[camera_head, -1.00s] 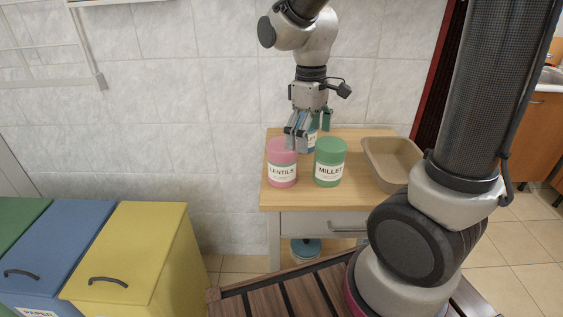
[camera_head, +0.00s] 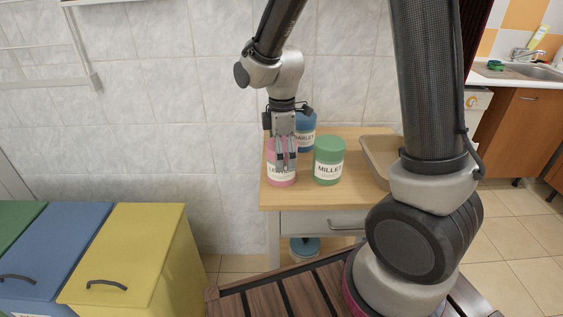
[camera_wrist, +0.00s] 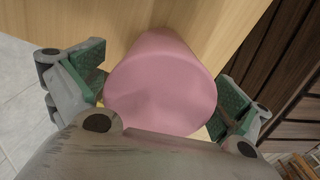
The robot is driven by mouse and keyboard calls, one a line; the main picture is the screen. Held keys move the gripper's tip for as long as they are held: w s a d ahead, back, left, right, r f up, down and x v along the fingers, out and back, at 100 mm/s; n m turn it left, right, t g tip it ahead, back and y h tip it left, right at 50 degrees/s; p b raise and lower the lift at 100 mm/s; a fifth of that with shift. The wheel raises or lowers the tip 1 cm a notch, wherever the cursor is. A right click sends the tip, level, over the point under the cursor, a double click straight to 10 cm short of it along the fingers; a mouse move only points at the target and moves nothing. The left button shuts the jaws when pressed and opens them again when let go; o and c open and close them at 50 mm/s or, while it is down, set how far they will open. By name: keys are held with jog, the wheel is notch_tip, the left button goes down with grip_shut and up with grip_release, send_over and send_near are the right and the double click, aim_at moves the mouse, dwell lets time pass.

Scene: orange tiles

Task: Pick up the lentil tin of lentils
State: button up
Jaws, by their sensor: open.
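The pink lentil tin (camera_head: 274,178) stands upright at the left front of the small wooden-topped table (camera_head: 350,196). Its label is partly hidden behind my gripper. My gripper (camera_head: 286,166) points down over the tin. In the wrist view the tin's round pink lid (camera_wrist: 160,92) fills the middle, and my open gripper (camera_wrist: 165,98) has a green-padded finger on either side of it. I cannot tell whether the fingers touch the tin.
A green millet tin (camera_head: 329,162) stands close to the right of the lentil tin. A blue tin (camera_head: 306,132) stands behind. A tan tray (camera_head: 378,160) lies at the table's right, partly behind my arm. Yellow (camera_head: 130,255) and blue (camera_head: 50,245) bins stand at left.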

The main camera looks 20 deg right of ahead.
jog(key=shift+f, duration=0.4)
jog(key=c, duration=1.4)
jog(key=shift+o, duration=0.2)
jog(key=shift+r, duration=0.15)
